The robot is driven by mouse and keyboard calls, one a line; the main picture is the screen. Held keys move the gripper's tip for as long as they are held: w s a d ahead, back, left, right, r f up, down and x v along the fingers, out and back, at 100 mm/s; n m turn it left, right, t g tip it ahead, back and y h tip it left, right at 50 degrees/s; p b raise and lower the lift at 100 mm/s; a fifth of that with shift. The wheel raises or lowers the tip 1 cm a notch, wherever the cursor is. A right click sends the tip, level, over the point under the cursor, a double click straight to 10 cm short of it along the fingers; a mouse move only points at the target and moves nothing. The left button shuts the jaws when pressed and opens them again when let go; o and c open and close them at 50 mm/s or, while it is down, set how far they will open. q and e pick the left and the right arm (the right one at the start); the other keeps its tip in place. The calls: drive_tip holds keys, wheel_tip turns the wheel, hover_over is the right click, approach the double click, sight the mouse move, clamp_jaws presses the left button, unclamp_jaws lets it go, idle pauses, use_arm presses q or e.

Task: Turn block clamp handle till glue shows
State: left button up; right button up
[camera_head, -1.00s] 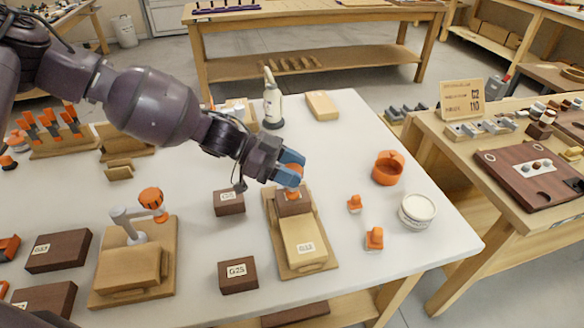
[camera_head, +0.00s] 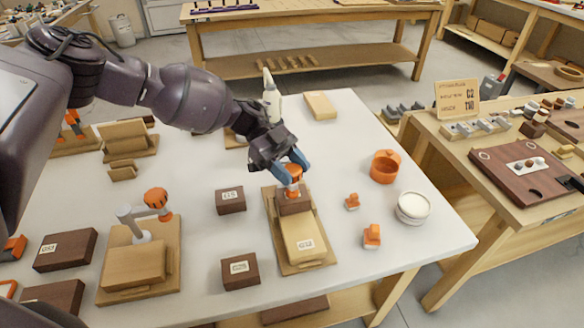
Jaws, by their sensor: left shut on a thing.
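My left gripper (camera_head: 291,170) points down with its blue fingers closed around the orange clamp handle (camera_head: 293,171). The handle stands over a dark brown block (camera_head: 294,203) at the back end of a wooden board (camera_head: 284,258). A lighter block (camera_head: 305,236) with a label lies in front of it on the same board. No glue can be made out at the joint from here. A second clamp with an orange handle (camera_head: 156,197) and grey arm stands on another board (camera_head: 169,278) to the left, untouched. My right gripper is not in view.
Labelled dark blocks (camera_head: 230,200) and (camera_head: 240,271) flank the board on the left. A glue bottle (camera_head: 271,98) stands behind. Small orange pieces (camera_head: 372,236), an orange cup (camera_head: 385,166) and a white-topped tub (camera_head: 413,207) are at right.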

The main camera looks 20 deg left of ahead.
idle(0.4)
use_arm(q)
drive_tip(key=o, duration=0.9)
drive_tip(key=shift+o, duration=0.2)
drive_tip(key=v, duration=1)
drive_tip(key=shift+w+a+b, duration=0.25)
drive_tip(key=shift+b, duration=0.1)
drive_tip(key=shift+r, duration=0.1)
